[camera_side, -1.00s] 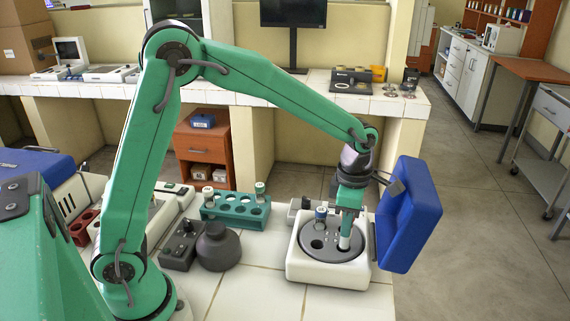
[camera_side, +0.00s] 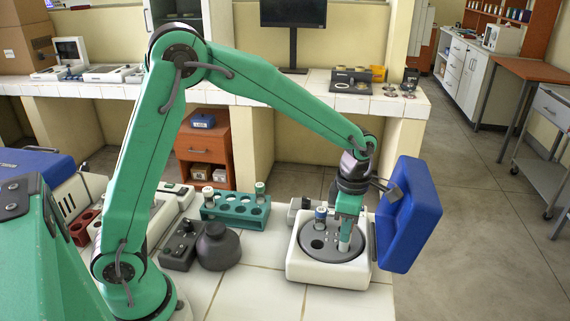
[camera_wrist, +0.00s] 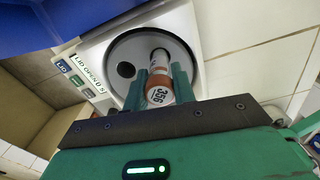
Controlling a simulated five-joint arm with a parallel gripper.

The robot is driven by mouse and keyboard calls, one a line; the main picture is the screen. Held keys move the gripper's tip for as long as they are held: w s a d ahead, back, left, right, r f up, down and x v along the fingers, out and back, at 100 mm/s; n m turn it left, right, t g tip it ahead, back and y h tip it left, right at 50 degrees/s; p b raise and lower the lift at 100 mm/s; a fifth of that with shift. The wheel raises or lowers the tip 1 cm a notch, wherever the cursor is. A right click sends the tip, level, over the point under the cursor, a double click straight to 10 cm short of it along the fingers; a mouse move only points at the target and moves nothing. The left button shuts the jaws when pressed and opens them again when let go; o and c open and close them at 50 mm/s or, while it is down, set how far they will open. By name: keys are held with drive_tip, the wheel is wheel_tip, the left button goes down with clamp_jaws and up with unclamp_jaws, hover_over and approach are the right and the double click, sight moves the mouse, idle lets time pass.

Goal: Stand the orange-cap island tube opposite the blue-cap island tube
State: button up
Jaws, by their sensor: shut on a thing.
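The orange-cap tube (camera_wrist: 160,97), marked 356, is held between the green fingers of my gripper (camera_wrist: 160,88). My gripper (camera_side: 346,227) is shut on it above the right front part of the grey rotor (camera_side: 330,256). The tube's pale lower part (camera_side: 344,243) points down at the rotor; I cannot tell how far it is inside a hole. The blue-cap tube (camera_side: 321,214) stands upright in the rotor's back left side; I cannot make it out in the wrist view. The white centrifuge (camera_side: 304,272) has its blue lid (camera_side: 411,215) open.
An empty rotor hole (camera_side: 317,244) shows at the left front; it also shows in the wrist view (camera_wrist: 126,70). A teal rack (camera_side: 232,217) with tubes stands behind left, near a dark rounded vessel (camera_side: 216,250) and a dark block (camera_side: 179,250). The tiled bench front is clear.

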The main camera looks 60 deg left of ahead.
drive_tip(key=shift+f, duration=1.4)
drive_tip(key=o, duration=1.4)
drive_tip(key=shift+r, duration=3.75)
